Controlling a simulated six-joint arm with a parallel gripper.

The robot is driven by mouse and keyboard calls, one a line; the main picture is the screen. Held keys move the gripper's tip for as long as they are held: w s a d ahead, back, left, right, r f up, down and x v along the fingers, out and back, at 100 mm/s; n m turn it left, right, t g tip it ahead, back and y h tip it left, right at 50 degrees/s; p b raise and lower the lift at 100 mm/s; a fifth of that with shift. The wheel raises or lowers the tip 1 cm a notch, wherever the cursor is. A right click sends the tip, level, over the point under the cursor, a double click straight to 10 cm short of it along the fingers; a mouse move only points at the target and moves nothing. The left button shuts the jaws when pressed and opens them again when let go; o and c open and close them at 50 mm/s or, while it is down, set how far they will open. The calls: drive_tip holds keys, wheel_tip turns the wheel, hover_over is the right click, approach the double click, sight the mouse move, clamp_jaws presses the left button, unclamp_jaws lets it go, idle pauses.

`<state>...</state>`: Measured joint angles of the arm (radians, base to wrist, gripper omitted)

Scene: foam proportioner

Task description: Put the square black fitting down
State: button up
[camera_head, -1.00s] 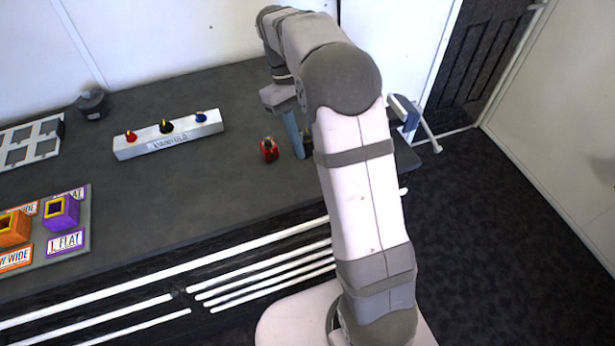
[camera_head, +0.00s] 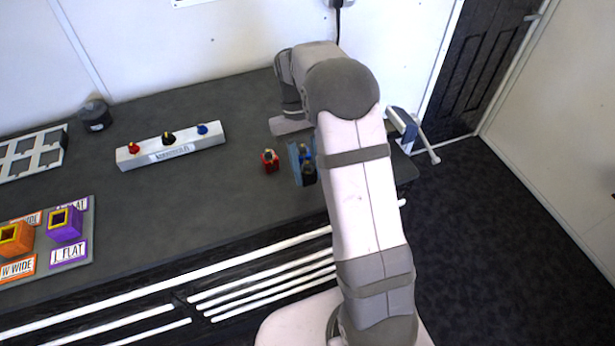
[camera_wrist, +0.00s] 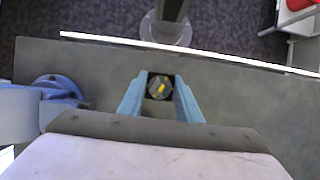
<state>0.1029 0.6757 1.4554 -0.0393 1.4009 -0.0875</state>
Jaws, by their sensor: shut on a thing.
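My gripper (camera_wrist: 160,97) has two blue fingers shut on the black fitting (camera_wrist: 159,87), which shows a dark round face with a yellow mark between the fingertips in the wrist view. In the head view the fitting (camera_head: 309,174) is a small dark shape at the fingers, near the bench's front right. My arm hides part of the area behind it. I cannot tell whether the fitting touches the bench top (camera_head: 215,195) or hangs just above it.
A small red fitting (camera_head: 270,161) stands just left of my gripper. A white manifold bar (camera_head: 172,146) with red, black and blue knobs lies further left. Orange (camera_head: 15,239) and purple (camera_head: 65,224) square blocks stand on a labelled board. A blue-and-white device (camera_head: 404,125) is at the right end.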

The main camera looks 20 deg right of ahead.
sight(307, 180)
drive_tip(key=shift+f+p, duration=0.55)
drive_tip(key=shift+f, duration=1.4)
drive_tip(key=shift+f, duration=0.1)
drive_tip(key=o, duration=1.2)
drive_tip(key=b+v, duration=0.3)
drive_tip(key=v, duration=0.9)
